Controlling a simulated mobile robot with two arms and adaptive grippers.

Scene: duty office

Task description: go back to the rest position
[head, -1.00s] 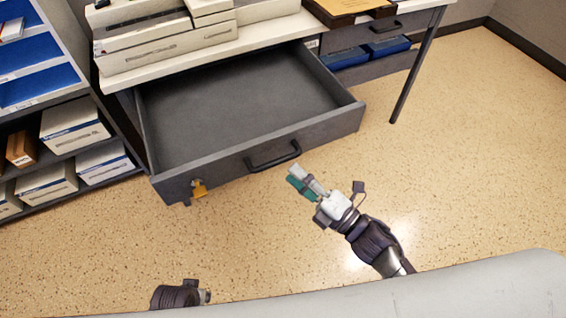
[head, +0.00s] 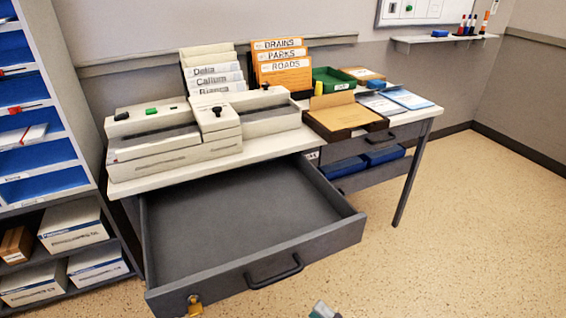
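Of my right gripper (head: 323,310), only a small light-grey and teal tip shows at the bottom edge of the head view, in front of the open drawer. The rest of it is cut off, so I cannot tell whether it is open or shut. My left gripper is not in view. The grey desk drawer (head: 235,215) is pulled out and looks empty. Its dark handle (head: 275,272) is on the front panel, and the gripper tip shows below it, apart in the picture.
The desk (head: 265,150) carries white box-like devices (head: 175,150), white and orange files (head: 283,70), a green tray (head: 333,80) and a brown tray (head: 345,115). A shelf unit (head: 30,150) stands at the left. The floor (head: 470,210) at the right is clear.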

